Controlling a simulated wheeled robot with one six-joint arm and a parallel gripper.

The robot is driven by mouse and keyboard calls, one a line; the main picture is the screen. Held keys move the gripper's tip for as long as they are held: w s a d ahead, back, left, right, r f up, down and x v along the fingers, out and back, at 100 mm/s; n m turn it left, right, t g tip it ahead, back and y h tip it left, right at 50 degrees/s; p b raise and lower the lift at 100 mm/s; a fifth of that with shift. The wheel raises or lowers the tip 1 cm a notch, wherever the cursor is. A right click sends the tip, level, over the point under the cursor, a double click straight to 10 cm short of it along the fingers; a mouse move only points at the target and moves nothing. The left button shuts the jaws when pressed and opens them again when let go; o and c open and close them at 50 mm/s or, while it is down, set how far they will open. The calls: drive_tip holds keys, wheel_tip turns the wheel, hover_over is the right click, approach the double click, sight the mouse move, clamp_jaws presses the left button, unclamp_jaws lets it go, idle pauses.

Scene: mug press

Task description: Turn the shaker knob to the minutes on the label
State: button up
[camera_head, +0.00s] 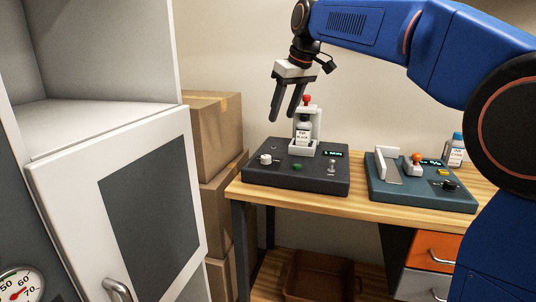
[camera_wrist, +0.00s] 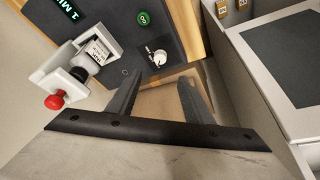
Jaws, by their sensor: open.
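The shaker (camera_head: 278,179) is a dark box on the wooden bench. A white knob (camera_head: 265,159) sits at its left end; it also shows in the wrist view (camera_wrist: 160,57), just beyond my fingertips. A labelled bottle (camera_head: 303,132) stands in a white holder (camera_head: 317,122) with a red top (camera_head: 306,99). The bottle's label (camera_wrist: 98,50) is too small to read for minutes. The display (camera_wrist: 72,17) shows a green "1 MI", cut off by the frame. My gripper (camera_head: 281,119) is open and empty, above the knob and apart from it.
A green button (camera_head: 297,167) and a small lever (camera_head: 332,166) are on the shaker. A teal device (camera_head: 421,194) and a blue-capped bottle (camera_head: 454,151) stand to the right. Stacked cardboard boxes (camera_head: 213,125) and a white cabinet (camera_head: 120,205) are at the left.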

sight(267, 156)
drive_tip(key=x, duration=1.7)
drive_tip(key=shift+w+a+f, duration=0.1)
drive_tip(key=shift+w+a, duration=0.05)
drive_tip(key=shift+w, duration=0.15)
drive_tip(key=c, duration=1.1)
